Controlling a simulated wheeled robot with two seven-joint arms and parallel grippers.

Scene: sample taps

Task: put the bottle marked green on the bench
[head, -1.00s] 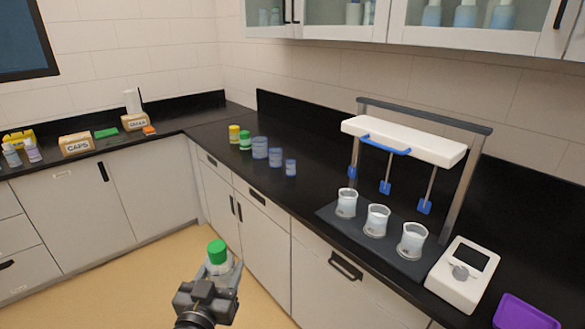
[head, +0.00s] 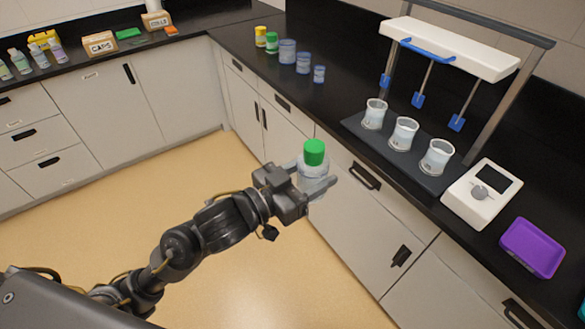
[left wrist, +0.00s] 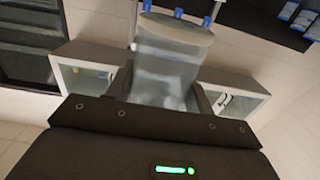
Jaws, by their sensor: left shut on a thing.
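A clear bottle with a green cap (head: 315,156) is held in my left gripper (head: 318,186), which is shut on its body. The bottle stands roughly upright in front of the cabinet fronts, off the bench edge. In the left wrist view the translucent bottle (left wrist: 165,70) fills the space between the fingers. The black bench (head: 345,100) runs along the wall beyond it. My right gripper is not in view.
A stirrer stand with three beakers (head: 404,133) is on the bench, beside a white device (head: 482,194) and a purple tray (head: 532,247). Blue containers (head: 303,62) and a green-capped jar (head: 271,43) stand farther back. Bench between the containers and beakers is clear.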

